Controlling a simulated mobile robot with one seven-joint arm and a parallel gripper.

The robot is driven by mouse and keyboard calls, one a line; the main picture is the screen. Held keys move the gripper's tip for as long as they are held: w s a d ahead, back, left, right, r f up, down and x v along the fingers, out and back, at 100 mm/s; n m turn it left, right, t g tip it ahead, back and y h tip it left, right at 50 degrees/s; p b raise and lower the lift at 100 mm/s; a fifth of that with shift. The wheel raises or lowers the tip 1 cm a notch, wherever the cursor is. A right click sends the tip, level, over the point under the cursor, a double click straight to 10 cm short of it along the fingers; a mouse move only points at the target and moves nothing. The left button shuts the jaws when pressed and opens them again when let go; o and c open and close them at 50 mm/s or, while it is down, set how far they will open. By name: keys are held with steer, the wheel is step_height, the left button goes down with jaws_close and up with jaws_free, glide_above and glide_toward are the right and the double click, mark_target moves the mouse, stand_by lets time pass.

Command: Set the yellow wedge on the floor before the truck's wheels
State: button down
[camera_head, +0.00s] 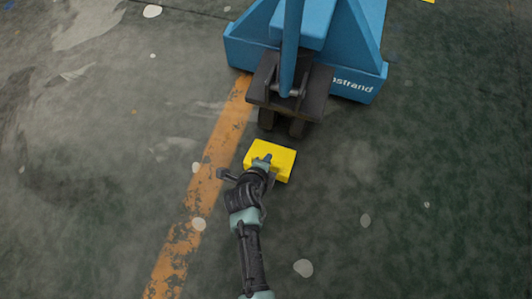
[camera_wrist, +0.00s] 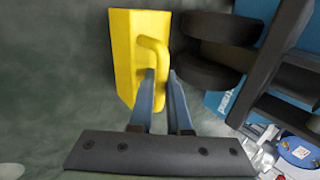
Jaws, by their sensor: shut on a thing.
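The yellow wedge (camera_head: 284,160) is just in front of the dark wheels (camera_head: 282,122) of the blue truck (camera_head: 340,45) in the head view. In the wrist view the wedge (camera_wrist: 126,60) has a loop handle, and my gripper (camera_wrist: 160,76) is shut on that handle. My gripper (camera_head: 263,161) also shows over the wedge in the head view. The truck's wheels (camera_wrist: 212,60) are right of the wedge in the wrist view, with a small gap. I cannot tell whether the wedge touches the floor.
A worn orange line (camera_head: 204,190) runs along the green-grey floor (camera_head: 400,190), left of the wedge. The floor has pale spots and is clear to the left and right. The truck's dark plate (camera_head: 262,82) overhangs its wheels.

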steer(key=shift+w+f+b, duration=0.15)
steer(key=shift+f+b, duration=1.2)
steer(key=shift+f, duration=0.7)
steer(key=shift+f, duration=0.15)
steer(key=c, duration=0.9)
jaws_free()
steer(key=shift+o, duration=0.2)
steer(key=shift+s+r+p, duration=0.25)
steer(key=shift+r+p, duration=0.05)
steer(key=shift+r, duration=0.05)
steer(key=p+v, duration=0.6)
steer(key=v, duration=0.5)
steer(key=shift+p, duration=0.35)
steer(key=shift+s+a+r, duration=0.1)
steer(key=shift+s, duration=0.1)
